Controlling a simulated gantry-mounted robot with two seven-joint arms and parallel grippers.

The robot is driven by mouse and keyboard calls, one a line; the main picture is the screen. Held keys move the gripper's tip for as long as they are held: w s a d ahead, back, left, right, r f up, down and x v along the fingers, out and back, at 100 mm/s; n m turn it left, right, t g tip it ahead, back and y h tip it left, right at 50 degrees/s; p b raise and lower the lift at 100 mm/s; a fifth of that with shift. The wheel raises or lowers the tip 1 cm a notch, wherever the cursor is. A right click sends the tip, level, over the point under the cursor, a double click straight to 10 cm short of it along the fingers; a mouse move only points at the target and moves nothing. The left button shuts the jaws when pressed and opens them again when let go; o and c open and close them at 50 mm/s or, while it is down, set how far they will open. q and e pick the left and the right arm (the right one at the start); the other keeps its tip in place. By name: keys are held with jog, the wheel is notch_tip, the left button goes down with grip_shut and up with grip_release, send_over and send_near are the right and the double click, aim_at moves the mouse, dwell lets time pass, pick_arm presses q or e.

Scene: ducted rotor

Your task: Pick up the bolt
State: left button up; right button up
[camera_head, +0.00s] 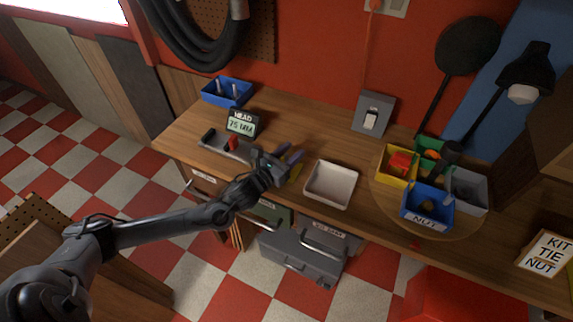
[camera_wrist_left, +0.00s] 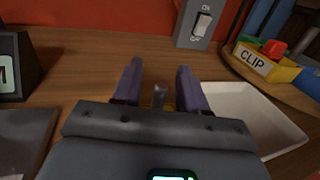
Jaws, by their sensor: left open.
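My left gripper (camera_head: 290,153) is open, low over the workbench, between the sign stand and the white tray. In the left wrist view its two purple-grey fingers (camera_wrist_left: 159,72) stand apart. A small grey upright piece, likely the bolt (camera_wrist_left: 160,96), shows between them with a bit of yellow below it. The gripper body hides its lower part, and I cannot tell whether a finger touches it. In the head view the gripper covers this spot. My right gripper is not in view.
A white tray (camera_head: 313,197) lies right of my left gripper. Left are a sign stand (camera_head: 242,124) and a blue bin (camera_head: 226,102). A round board at right carries yellow (camera_head: 396,179), green, grey and blue (camera_head: 426,208) bins. A grey switch box (camera_head: 373,105) stands at the back.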

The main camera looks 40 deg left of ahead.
pick_arm(q)
jog(key=shift+c, duration=0.4)
grip_shut()
jog(key=shift+r, duration=0.1)
